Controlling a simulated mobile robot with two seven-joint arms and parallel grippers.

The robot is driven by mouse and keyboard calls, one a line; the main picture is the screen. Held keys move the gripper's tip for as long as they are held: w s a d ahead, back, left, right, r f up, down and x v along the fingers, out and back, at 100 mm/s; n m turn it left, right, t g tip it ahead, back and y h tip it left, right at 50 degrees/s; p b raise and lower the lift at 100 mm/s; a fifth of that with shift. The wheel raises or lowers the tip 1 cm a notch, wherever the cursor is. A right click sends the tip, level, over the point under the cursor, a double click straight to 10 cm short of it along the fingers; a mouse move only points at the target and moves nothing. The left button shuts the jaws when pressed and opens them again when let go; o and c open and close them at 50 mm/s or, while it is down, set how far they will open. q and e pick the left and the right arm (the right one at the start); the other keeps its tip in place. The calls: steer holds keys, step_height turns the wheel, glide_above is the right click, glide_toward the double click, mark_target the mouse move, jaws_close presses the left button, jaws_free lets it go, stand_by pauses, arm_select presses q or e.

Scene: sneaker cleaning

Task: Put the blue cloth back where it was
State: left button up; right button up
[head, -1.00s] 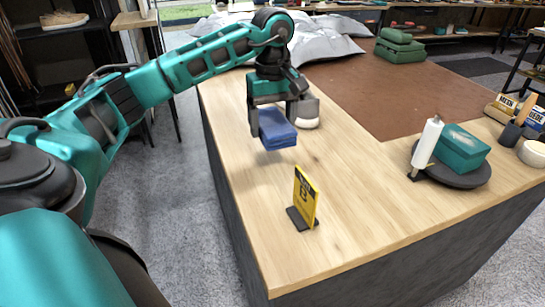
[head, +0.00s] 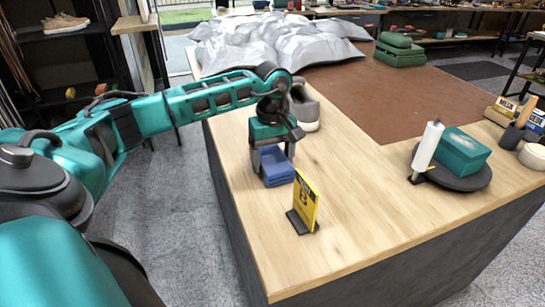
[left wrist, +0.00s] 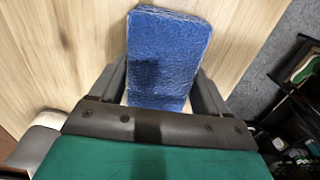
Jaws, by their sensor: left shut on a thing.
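The blue cloth (head: 279,175) is a folded, thick rectangular pad. In the head view it is at the wooden tabletop, just behind the yellow sign; whether it touches the wood is hard to tell. My left gripper (head: 273,160) points down and is shut on the cloth, one finger on each side. In the left wrist view the cloth (left wrist: 168,55) sits between the two fingers of the left gripper (left wrist: 163,90), with bare wood behind it. My right gripper is not in view.
A yellow sign (head: 306,203) stands close in front of the cloth. A grey sneaker (head: 304,108) is behind the gripper. A round dark stand (head: 463,178) with a teal box (head: 462,151) and a white bottle (head: 427,146) is at right. The wood between is clear.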

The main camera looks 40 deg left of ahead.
mark_target(273, 157)
arm_select(q)
steer(key=o, duration=0.9)
steer(key=shift+f, duration=0.1)
step_height(273, 157, up, 12)
steer(key=shift+p, duration=0.3)
